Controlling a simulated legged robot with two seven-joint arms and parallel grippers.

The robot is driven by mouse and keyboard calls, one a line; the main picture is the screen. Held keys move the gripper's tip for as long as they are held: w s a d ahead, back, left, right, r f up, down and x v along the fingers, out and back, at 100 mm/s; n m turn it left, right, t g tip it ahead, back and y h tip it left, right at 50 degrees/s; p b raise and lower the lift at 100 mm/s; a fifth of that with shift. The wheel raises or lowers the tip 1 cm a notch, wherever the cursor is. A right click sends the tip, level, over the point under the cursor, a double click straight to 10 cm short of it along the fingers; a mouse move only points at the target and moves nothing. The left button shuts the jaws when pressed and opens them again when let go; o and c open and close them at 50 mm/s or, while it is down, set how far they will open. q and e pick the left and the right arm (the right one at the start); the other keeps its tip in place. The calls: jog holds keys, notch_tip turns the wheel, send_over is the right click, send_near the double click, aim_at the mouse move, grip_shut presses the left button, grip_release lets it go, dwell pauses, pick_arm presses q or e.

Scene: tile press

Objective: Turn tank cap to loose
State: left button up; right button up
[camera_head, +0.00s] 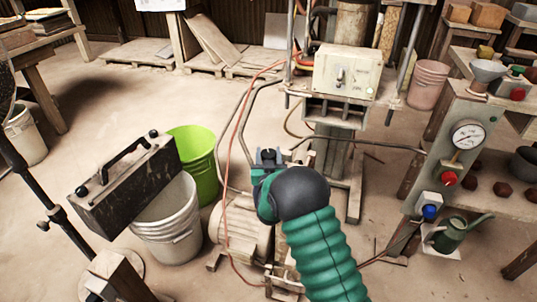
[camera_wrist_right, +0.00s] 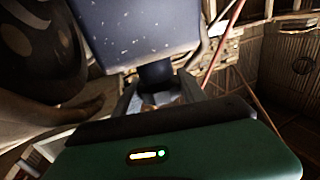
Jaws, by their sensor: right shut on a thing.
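My right gripper (camera_head: 268,157) is at the centre of the head view, at the end of my green ribbed arm, over the pump and motor area. It is shut on a small part, which I take to be the tank cap; the fingers and wrist mostly hide it. In the right wrist view, a dark blue speckled block (camera_wrist_right: 135,28) with a short blue neck (camera_wrist_right: 155,73) sits just beyond the gripper's green housing. The neck meets the grey fingers there. The cap's turn position cannot be read. My left gripper is not in view.
A motor (camera_head: 241,232) stands on the floor below the gripper. A control box (camera_head: 347,72) is behind, with hoses and a red cable nearby. A gauge panel (camera_head: 455,150) stands at right. A white bucket (camera_head: 170,228), a green bucket (camera_head: 196,150) and a black handled case (camera_head: 130,188) are at left.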

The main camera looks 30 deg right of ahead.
jog(key=o, duration=1.3)
jog(key=shift+o, duration=0.2)
jog(key=shift+s+a+p, duration=0.25)
jog(key=shift+s+p, duration=0.05)
jog(key=shift+s, duration=0.05)
jog(key=p+v, duration=0.5)
jog(key=v, duration=1.1)
jog(key=shift+f, duration=0.1)
